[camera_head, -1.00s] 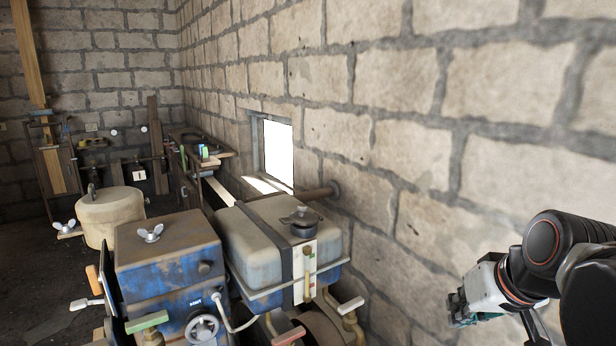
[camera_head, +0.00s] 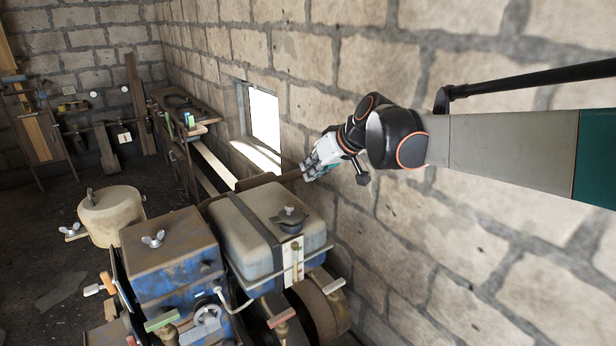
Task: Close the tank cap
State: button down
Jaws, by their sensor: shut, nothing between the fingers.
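The tank (camera_head: 262,216), pale on top and blue below, stands beside the brick wall in the head view. Its dark round cap (camera_head: 291,215) is on the top face near the front right, above a white strip (camera_head: 293,255). From here I cannot tell whether the cap is fully seated. My gripper (camera_head: 306,174) is shut and empty. It is behind and above the tank's right rear part, close to the wall, apart from the cap. The fingertips are small in this view.
A rusty blue box (camera_head: 170,250) with a wing nut stands left of the tank. A pale drum (camera_head: 110,214) stands farther left. A bright window (camera_head: 264,118) is in the wall beyond my gripper. A pipe (camera_head: 270,179) runs behind the tank.

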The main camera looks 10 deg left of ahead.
jog(key=p, duration=0.1)
send_over(288, 218)
jog(key=w+d, duration=0.1)
jog(key=w, duration=0.1)
notch_tip(288, 218, down, 6)
jog(key=f, duration=0.3)
jog(key=shift+s+a+f+p, duration=0.2)
jog(key=shift+f+p, duration=0.15)
jog(key=shift+s+f, duration=0.1)
jog(key=shift+f, duration=0.55)
jog(key=shift+s+a+f+b, duration=0.15)
jog(key=shift+a+f+b, duration=0.05)
jog(key=shift+f+b, duration=0.3)
jog(key=shift+s+a+f+b, duration=0.2)
jog(key=shift+s+f+b, duration=0.2)
jog(key=shift+b, duration=0.5)
jog(key=shift+s, duration=0.1)
